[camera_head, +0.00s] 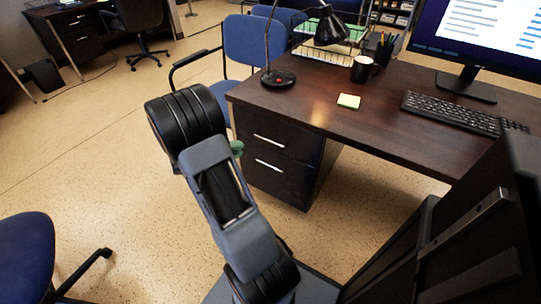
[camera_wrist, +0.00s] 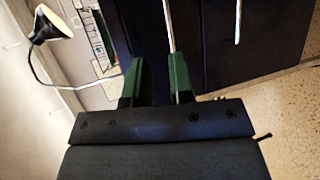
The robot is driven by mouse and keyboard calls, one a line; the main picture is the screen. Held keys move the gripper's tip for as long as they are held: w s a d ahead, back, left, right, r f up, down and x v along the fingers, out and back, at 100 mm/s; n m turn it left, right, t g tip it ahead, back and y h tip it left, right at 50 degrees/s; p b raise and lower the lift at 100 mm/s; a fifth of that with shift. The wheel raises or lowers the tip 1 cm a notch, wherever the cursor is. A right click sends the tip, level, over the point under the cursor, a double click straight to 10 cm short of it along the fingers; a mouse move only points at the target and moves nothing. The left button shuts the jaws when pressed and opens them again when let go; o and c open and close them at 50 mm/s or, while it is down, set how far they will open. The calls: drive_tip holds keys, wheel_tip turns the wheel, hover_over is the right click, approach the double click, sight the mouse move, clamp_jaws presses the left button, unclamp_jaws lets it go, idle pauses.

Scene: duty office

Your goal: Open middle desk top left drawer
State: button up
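The middle desk (camera_head: 330,110) is dark wood with a two-drawer pedestal at its left end. Its top drawer (camera_head: 290,135) looks closed and has a silver bar handle (camera_head: 268,140). The lower drawer (camera_head: 285,183) also looks closed. In the wrist view the top drawer's handle (camera_wrist: 168,25) runs up from between my fingertips, closer to the right finger. My gripper (camera_wrist: 157,62) has two green fingers, spread apart with nothing gripped. Whether they touch the handle I cannot tell. In the head view my arm hides most of the gripper; only a bit of green shows beside the drawer front.
A desk lamp (camera_head: 281,77), sticky notes (camera_head: 348,101), a mug (camera_head: 362,69), a keyboard (camera_head: 465,113) and a monitor (camera_head: 480,40) stand on the desk. A blue chair (camera_head: 247,42) is behind its left end; another (camera_head: 25,250) is at lower left. Floor left of the desk is free.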

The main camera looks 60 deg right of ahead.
sight(271, 141)
drive_tip(key=shift+h, duration=0.7)
drive_tip(key=f+b+x, duration=0.1)
drive_tip(key=x, duration=0.4)
drive_tip(key=f+b+x, duration=0.1)
drive_tip(key=x, duration=0.4)
drive_tip(key=w+b+x, duration=0.1)
drive_tip(key=x, duration=0.5)
drive_tip(key=shift+w+f, duration=0.15)
drive_tip(key=shift+f, duration=0.25)
clamp_jaws()
